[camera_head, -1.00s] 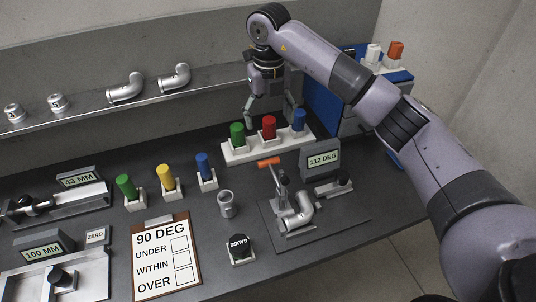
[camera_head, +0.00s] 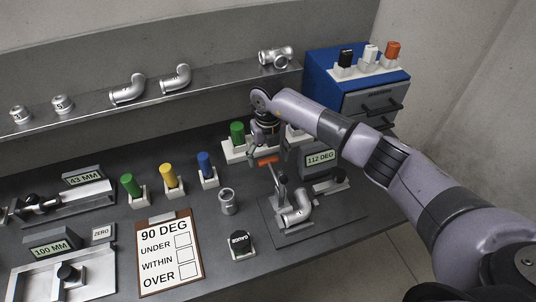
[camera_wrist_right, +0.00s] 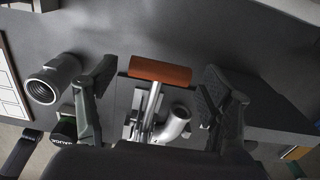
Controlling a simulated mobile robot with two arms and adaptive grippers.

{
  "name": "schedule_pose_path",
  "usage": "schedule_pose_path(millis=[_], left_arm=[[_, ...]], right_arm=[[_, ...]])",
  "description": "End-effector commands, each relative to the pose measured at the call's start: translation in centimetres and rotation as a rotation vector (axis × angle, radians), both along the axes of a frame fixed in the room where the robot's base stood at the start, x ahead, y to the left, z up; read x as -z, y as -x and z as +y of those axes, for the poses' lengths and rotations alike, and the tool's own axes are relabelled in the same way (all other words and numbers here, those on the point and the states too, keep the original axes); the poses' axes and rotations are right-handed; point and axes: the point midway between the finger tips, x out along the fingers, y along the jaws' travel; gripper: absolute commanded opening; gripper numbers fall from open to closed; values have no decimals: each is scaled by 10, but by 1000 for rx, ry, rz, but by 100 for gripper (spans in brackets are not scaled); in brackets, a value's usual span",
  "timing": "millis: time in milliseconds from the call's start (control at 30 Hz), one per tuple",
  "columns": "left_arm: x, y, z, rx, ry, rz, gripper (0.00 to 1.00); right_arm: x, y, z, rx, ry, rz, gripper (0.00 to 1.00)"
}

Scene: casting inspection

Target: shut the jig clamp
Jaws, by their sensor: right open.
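The jig clamp has an orange handle (camera_head: 267,160) on a metal lever that stands up from the jig plate (camera_head: 335,222). A silver elbow pipe (camera_head: 297,209) sits in the jig at the foot of the lever. My right gripper (camera_head: 262,152) is open at the handle, with its fingers partly hidden in the head view. In the right wrist view the orange handle (camera_wrist_right: 160,71) lies across the gap between the two open fingers (camera_wrist_right: 158,82), apart from both. My left gripper is not in view.
A 112 DEG display (camera_head: 319,158) stands behind the jig. A short pipe (camera_head: 228,202) and a black-topped gauge (camera_head: 240,243) stand left of the jig. A blue cabinet (camera_head: 322,72) is at the back right.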

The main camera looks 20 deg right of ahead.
Motion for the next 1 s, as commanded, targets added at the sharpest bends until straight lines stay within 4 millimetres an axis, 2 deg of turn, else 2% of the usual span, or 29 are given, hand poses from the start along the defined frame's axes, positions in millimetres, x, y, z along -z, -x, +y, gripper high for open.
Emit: schedule_pose_path(millis=[133,1000], left_arm=[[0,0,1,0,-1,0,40],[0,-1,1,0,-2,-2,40]], right_arm=[[0,0,0,0,0,0,73],[-1,0,0,0,-1,0,15]])
